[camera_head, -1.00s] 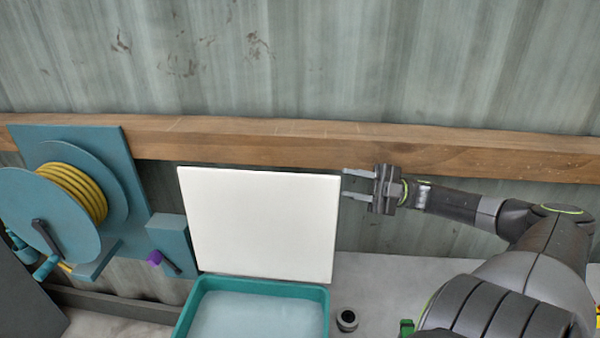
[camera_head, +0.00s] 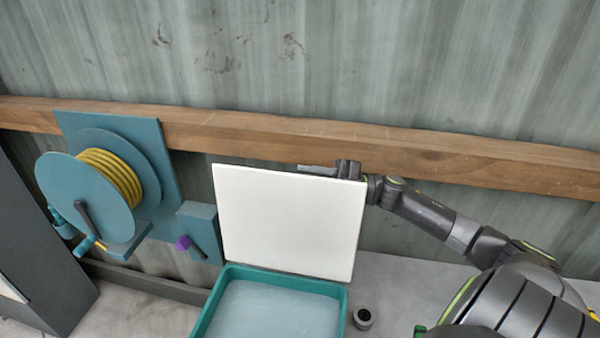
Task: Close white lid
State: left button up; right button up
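The white lid (camera_head: 287,222) stands upright, open, at the back edge of a teal box (camera_head: 343,310). The box's inside is pale and looks empty. My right gripper (camera_head: 318,170) is at the lid's top right corner, partly behind the lid's top edge. One finger shows above the edge, pointing left; the other is hidden behind the lid. Whether it touches the lid cannot be told. My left gripper is not in view.
A teal hose reel (camera_head: 85,195) with yellow hose hangs at the left. A wooden beam (camera_head: 480,168) runs along the corrugated wall behind the lid. A small dark round part (camera_head: 362,318) sits on the grey counter (camera_head: 395,275) right of the box.

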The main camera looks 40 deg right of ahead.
jog(key=shift+x, duration=1.05)
grip_shut()
